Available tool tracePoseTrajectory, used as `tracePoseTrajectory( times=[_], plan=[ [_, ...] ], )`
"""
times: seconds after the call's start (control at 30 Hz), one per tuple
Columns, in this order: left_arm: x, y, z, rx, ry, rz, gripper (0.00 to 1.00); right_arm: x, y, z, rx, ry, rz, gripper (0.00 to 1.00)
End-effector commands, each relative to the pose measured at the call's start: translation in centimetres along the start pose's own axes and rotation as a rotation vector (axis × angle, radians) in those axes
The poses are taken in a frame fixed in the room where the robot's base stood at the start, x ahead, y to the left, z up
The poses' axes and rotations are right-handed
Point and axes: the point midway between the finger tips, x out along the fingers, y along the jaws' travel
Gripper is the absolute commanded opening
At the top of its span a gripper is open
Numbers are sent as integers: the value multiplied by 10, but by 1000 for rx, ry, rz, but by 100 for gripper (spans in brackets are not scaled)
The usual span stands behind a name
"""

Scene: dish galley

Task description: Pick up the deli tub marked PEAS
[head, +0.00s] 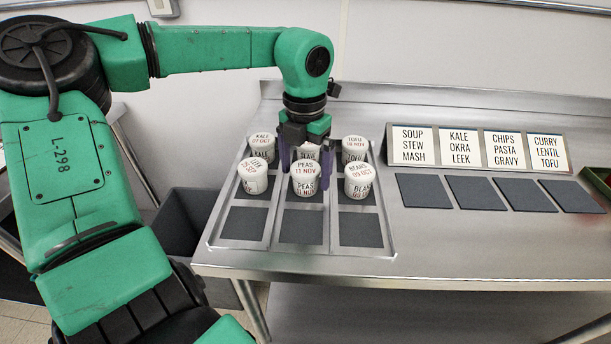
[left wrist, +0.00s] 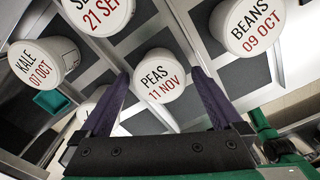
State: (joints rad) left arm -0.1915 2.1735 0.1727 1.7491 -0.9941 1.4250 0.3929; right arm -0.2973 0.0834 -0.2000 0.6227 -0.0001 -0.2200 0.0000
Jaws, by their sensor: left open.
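The PEAS tub (head: 305,187), a white tub with a lid reading PEAS 11 NOV, stands upright in the middle column of the tray, second row from the back. Its lid shows in the left wrist view (left wrist: 160,82). My left gripper (head: 306,178) is over it, with its purple fingers apart, one on each side of the tub. In the left wrist view the lid lies between the fingertips (left wrist: 161,74), with gaps to both. I cannot tell how deep the fingers reach. My right gripper is not in view.
Close by stand the BEANS tub (head: 358,187), a 21 SEP tub (left wrist: 98,14), the KALE tub (head: 262,150) and the TOFU tub (head: 354,154). Another tub (head: 308,150) is partly hidden behind PEAS. The tray's front row (head: 302,227) is empty. Labelled signs (head: 480,147) and dark mats (head: 463,192) are at right.

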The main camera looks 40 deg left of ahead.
Motion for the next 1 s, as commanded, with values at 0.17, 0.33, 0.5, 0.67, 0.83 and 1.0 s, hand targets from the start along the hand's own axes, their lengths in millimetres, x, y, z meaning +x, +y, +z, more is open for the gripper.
tracePoseTrajectory(
  times=[0.17,0.33,0.5,0.67,0.83,1.0],
  plan=[
    [10,0,0,0,-1,-1,100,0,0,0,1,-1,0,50],
    [10,0,0,0,-1,-1,73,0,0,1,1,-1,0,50],
    [9,0,0,0,-2,-1,13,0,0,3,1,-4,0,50],
    [9,0,0,0,-2,-1,13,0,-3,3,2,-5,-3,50],
    [2,0,1,0,-4,0,13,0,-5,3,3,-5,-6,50],
    [-28,0,1,-1,-7,1,13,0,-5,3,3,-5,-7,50]
  ],
)
